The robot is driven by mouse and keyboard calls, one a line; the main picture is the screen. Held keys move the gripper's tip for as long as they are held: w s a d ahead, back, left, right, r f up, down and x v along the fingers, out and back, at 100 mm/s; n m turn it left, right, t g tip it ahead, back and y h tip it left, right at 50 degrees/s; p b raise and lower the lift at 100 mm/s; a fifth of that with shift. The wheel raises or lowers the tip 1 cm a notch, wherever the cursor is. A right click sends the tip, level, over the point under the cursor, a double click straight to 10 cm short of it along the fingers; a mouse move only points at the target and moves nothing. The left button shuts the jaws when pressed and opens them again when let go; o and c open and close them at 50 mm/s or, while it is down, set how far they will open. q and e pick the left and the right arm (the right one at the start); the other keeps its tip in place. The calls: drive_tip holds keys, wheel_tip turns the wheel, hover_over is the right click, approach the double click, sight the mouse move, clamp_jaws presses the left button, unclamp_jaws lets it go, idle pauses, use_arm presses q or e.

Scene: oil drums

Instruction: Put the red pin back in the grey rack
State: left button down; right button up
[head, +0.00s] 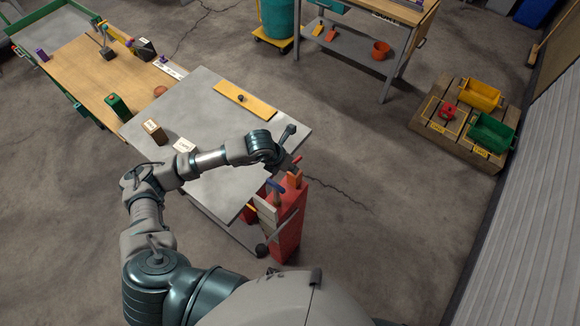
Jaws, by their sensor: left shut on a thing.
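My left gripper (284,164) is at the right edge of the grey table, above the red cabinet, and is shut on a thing. A small red piece (297,159) shows at its fingertips; it looks like the red pin, mostly hidden by the fingers. Below it, a light grey block-like holder (266,213) is at the cabinet's side and may be the grey rack; its slots are too small to make out. A blue-handled item (275,186) and an orange piece (294,179) stick up beside it. The red piece appears above and apart from the holder. My right gripper is not in view.
The grey table (210,95) bears a yellow plate (245,100), a small brown box (154,131) and a white label (184,146). The red cabinet (289,225) stands at its right edge. A pallet (425,118) with yellow and green bins is far right. Open floor lies between.

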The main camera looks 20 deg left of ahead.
use_arm(q)
drive_tip(key=shift+r+p, duration=0.95)
drive_tip(key=shift+r, duration=0.95)
drive_tip(key=shift+d+r+p, duration=0.1)
drive_tip(key=shift+r+p, duration=0.85)
drive_tip(key=shift+r, duration=0.85)
drive_tip(key=shift+r, duration=0.1)
drive_tip(key=shift+r, duration=0.35)
wheel_tip(320, 180, up, 12)
drive_tip(key=p, duration=0.6)
